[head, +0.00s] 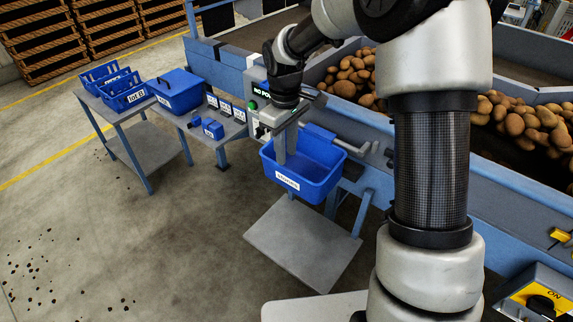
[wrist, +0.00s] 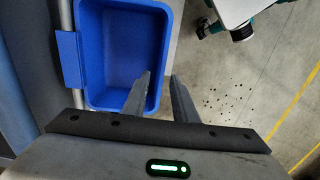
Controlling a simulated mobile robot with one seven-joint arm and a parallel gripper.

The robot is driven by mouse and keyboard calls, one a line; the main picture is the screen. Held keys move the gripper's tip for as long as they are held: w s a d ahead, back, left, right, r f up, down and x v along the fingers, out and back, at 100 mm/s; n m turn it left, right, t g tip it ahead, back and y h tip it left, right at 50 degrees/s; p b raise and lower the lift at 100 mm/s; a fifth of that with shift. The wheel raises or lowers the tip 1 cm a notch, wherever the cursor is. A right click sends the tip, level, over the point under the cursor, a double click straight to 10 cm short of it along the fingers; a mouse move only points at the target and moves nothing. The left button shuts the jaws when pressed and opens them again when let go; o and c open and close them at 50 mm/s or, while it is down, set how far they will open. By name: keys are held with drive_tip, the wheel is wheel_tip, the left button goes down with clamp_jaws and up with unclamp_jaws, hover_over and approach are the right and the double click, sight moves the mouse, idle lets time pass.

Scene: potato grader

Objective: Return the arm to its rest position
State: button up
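My arm reaches from the right across the head view to the grader's side. My gripper (head: 284,158) points down over a blue bin (head: 308,185) with a white label, which hangs at the side of the grader. In the wrist view my gripper (wrist: 159,80) has its two fingers apart with nothing between them. The blue bin (wrist: 92,100) looks empty there, and the left finger overlaps its right part. I cannot tell how far the fingertips are above the bin's rim.
The grader's blue frame (head: 520,195) runs along the right, with potatoes (head: 350,75) on its belt. A grey platform (head: 303,243) is below the bin. The floor at lower left is open.

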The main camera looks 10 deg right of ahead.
drive_tip(key=s+d+r+m+t+p, duration=0.1)
drive_tip(key=s+r, duration=0.2)
drive_tip(key=r, duration=0.5)
drive_tip(key=s+d+r+m+p, duration=0.1)
drive_tip(key=s+r+p, duration=0.1)
drive_tip(key=r, duration=0.5)
drive_tip(key=s+d+r+m+t+p, duration=0.2)
drive_tip(key=s+r, duration=0.3)
drive_tip(key=s, duration=0.5)
drive_tip(key=s+d+r+m+t+p, duration=0.2)
drive_tip(key=s+r+m, duration=0.3)
drive_tip(key=s, duration=0.5)
drive_tip(key=shift+d+r+p, duration=0.4)
drive_tip(key=shift+d+r, duration=0.1)
drive_tip(key=shift+d, duration=0.3)
